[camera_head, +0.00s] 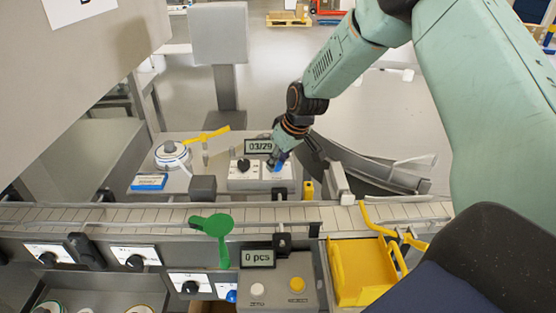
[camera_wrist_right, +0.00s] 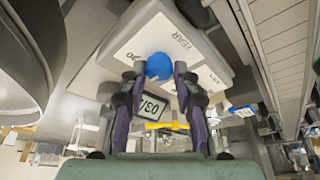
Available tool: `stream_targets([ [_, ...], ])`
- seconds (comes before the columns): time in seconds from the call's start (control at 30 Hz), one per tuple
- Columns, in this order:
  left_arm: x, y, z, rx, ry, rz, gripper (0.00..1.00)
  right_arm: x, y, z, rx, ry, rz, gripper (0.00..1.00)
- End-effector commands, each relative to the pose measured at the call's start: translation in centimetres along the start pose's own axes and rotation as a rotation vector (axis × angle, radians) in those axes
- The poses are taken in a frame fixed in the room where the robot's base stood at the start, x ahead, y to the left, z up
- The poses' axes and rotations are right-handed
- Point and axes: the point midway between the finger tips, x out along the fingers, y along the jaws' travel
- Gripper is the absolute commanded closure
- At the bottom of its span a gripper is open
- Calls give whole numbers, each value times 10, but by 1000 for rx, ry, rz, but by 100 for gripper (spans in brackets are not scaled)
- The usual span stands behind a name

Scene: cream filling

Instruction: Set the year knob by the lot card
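The date coder (camera_head: 262,184) is a light box on the bench with a display (camera_head: 258,146) reading 03/29. It has a black knob (camera_head: 244,165) on the left and a blue year knob (camera_head: 276,168) on the right. The right wrist view shows the blue knob (camera_wrist_right: 159,66) beside the printed word YEAR. My right gripper (camera_head: 280,160) reaches down to it, and its fingertips (camera_wrist_right: 161,75) close in on both sides of the knob. A small blue and white card (camera_head: 149,182) stands left of the coder; its text is too small to read. My left gripper is not in view.
A conveyor (camera_head: 120,214) runs across in front of the coder. A green paddle (camera_head: 211,225), a 0 pcs counter (camera_head: 257,259) and a yellow bin (camera_head: 360,270) are on the near side. A round white jar (camera_head: 171,155) stands behind the card.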

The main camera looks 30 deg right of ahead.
Motion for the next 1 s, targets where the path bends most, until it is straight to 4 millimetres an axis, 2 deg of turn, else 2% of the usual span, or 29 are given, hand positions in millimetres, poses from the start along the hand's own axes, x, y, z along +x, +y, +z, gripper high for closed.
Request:
stream_targets([
  [0.03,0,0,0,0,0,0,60,0,0,1,1,-1,-1,77],
  [0.3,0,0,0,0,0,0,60,0,0,1,1,-3,-2,100],
  [0.67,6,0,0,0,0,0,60,1,0,2,-17,-3,-11,100],
  [1.0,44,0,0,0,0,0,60,5,2,2,-164,1,-71,100],
])
